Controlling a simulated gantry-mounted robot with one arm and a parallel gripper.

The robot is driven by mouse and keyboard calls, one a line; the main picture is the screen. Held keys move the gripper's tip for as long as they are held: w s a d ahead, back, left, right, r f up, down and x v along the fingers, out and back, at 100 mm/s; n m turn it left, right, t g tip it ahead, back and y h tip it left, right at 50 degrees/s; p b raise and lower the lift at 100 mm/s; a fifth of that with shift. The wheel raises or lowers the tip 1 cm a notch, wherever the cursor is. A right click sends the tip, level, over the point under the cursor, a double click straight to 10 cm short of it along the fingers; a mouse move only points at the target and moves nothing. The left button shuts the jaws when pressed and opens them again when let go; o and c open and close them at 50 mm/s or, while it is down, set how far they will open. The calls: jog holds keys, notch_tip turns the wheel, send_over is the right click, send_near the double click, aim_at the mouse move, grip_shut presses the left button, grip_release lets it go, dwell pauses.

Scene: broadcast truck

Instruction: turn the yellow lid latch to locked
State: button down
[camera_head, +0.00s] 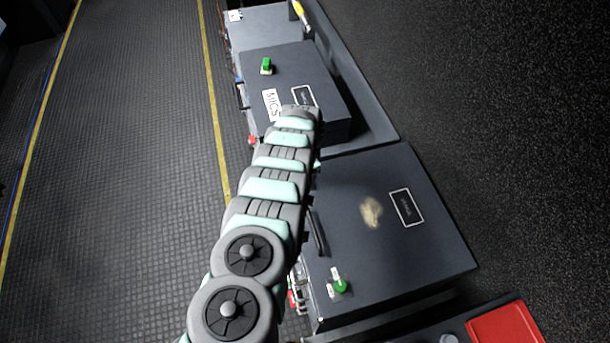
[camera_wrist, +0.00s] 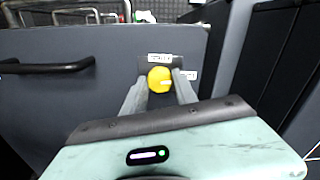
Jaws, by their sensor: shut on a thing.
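The yellow lid latch (camera_wrist: 159,79) is a round knob on a small dark plate on the grey case wall (camera_wrist: 60,50) in the wrist view. A white mark on the knob points to the right, toward a white label (camera_wrist: 191,75). Another white label (camera_wrist: 160,57) sits above the knob; I cannot read either one. My gripper (camera_wrist: 160,88) is shut on the latch, one finger on each side of it. In the head view my arm covers the gripper and I cannot make out this latch.
A black handle (camera_wrist: 45,67) sticks out of the wall left of the latch. In the head view, a MICS case (camera_head: 290,75) and another case (camera_head: 390,255) carry green latches (camera_head: 266,65). A red tray (camera_head: 505,325) lies at bottom right. The ribbed floor (camera_head: 120,150) at left is clear.

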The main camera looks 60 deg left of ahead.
jog(key=shift+m, duration=0.6)
jog(key=c, duration=1)
grip_release()
jog(key=shift+o, duration=0.2)
jog(key=shift+a+r, duration=0.15)
jog(key=shift+r, duration=0.45)
notch_tip(320, 180, up, 10)
jog(key=shift+f, duration=0.25)
